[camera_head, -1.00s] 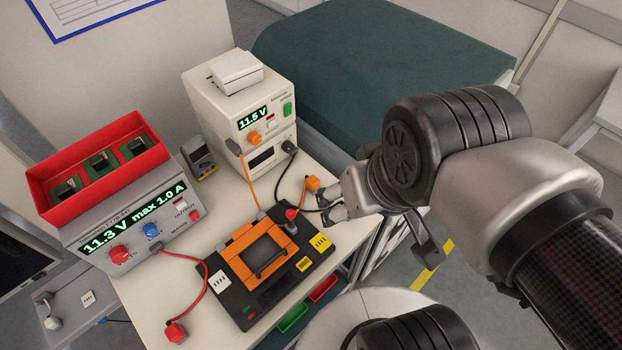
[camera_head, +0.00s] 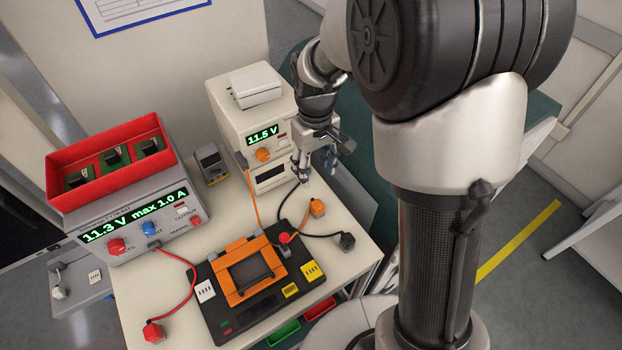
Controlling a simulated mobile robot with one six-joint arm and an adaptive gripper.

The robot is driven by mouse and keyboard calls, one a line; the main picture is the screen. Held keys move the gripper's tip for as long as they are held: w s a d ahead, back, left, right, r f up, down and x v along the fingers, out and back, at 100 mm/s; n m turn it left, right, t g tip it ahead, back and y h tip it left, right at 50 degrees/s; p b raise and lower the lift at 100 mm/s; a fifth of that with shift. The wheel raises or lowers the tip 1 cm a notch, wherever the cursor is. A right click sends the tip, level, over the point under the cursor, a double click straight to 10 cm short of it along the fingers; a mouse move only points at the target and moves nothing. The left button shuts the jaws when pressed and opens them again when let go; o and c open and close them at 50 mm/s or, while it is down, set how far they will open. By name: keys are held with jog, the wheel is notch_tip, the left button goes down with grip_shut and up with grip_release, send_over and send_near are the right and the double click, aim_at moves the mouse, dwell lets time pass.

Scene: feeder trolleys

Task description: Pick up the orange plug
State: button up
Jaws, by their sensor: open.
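The orange plug (camera_head: 317,208) lies on the white table, right of the black and orange device (camera_head: 211,318), with an orange cable end at it. My gripper (camera_head: 316,170) is open and empty. In the picture it is above the orange plug, in front of the lower right of the cream power supply (camera_head: 224,122). The gripper is apart from the plug; its exact height above the table is hard to tell. The gripper hides part of the supply's front where a black cable runs.
A black plug (camera_head: 347,241) lies near the table's right edge. A red plug (camera_head: 153,332) lies at the front left. The grey supply (camera_head: 150,232) carries a red bin (camera_head: 115,184). A small meter (camera_head: 211,163) stands between the supplies. Bare table (camera_head: 225,215) lies in the middle.

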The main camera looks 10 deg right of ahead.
aim_at(318, 204)
notch_tip(318, 204, down, 12)
jog(key=b, duration=0.3)
jog(key=shift+r, duration=0.25)
jog(key=f, duration=0.1)
jog(key=f+b, duration=0.1)
jog(key=f, duration=0.1)
jog(key=d+f+b, duration=0.1)
jog(key=f, duration=0.1)
jog(key=shift+s+f, duration=0.15)
jog(key=shift+s, duration=0.1)
jog(key=shift+c, duration=0.4)
jog(key=c, duration=1.1)
